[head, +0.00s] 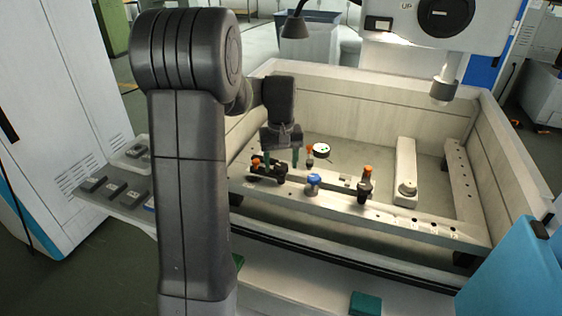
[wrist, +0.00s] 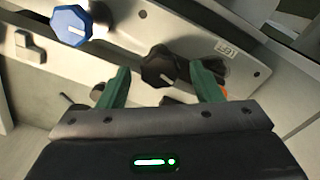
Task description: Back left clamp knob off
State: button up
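My gripper (head: 282,160) has two green fingers. They are wide apart and empty, pointing down over the left end of the front rail. In the wrist view, a black lobed knob (wrist: 159,66) with a white line on top shows between the fingertips (wrist: 160,70), with gaps on both sides. I cannot tell how far below the tips it is. A label reading LEFT (wrist: 223,48) is beside it on the rail. A blue knob (head: 313,182) sits farther right on the rail; it also shows in the wrist view (wrist: 72,25). Orange tips partly show near my fingers.
An orange-topped black clamp (head: 366,186) stands farther right on the rail (head: 425,226). Another orange-topped piece (head: 309,151) and a round black-and-white disc (head: 321,149) are behind my gripper. High tank walls (head: 365,92) enclose the area. A machine head (head: 440,25) hangs at upper right.

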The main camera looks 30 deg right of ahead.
aim_at(281, 166)
notch_tip(281, 166, up, 14)
jog(key=b, duration=0.1)
dwell(0.5)
jog(key=shift+o, duration=0.4)
jog(key=shift+f, duration=0.15)
